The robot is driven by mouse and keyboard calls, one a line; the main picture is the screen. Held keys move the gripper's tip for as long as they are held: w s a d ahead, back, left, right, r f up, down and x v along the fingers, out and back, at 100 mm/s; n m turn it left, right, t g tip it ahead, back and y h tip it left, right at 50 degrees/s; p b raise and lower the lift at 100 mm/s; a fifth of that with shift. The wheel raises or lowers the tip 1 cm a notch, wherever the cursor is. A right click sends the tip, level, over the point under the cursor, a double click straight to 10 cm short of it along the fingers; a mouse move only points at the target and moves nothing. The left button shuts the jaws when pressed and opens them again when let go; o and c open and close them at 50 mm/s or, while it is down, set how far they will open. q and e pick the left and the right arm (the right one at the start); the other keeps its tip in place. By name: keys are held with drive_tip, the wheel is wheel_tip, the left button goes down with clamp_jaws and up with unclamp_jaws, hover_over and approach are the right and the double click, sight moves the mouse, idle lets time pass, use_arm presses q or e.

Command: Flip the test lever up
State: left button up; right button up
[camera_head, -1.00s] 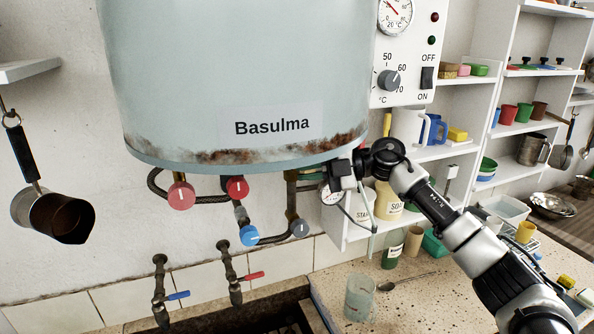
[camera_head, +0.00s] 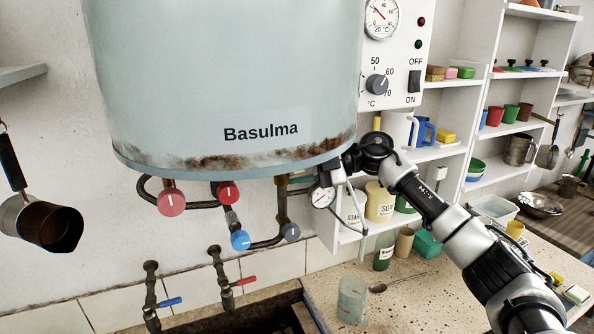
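The water heater (camera_head: 230,80), a pale grey-blue tank marked "Basulma" with a rusty lower rim, hangs on the wall. Under its right side are pipe fittings and a small round gauge (camera_head: 322,195). My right gripper (camera_head: 338,180) is at the rim's right end, close beside the gauge. It is small and dark here, and I cannot tell whether its fingers are open or shut. I cannot make out the test lever; the gripper covers part of the fittings. A thin pale tube (camera_head: 364,236) hangs just below the gripper. My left gripper is out of view.
A red knob (camera_head: 171,200) and a blue knob (camera_head: 240,240) sit on pipes under the tank. The control panel (camera_head: 397,60) is above my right arm. Shelves (camera_head: 447,152) with jars and cups stand behind it. A glass (camera_head: 352,300) stands on the counter below.

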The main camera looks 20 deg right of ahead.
drive_tip(key=shift+f, duration=0.15)
drive_tip(key=shift+s+d+b, duration=0.2)
drive_tip(key=shift+d+b, duration=0.25)
drive_tip(key=shift+d, duration=0.1)
drive_tip(key=b+v, duration=0.4)
drive_tip(key=v, duration=0.5)
drive_tip(key=shift+d+r, duration=0.3)
drive_tip(key=shift+s, duration=0.1)
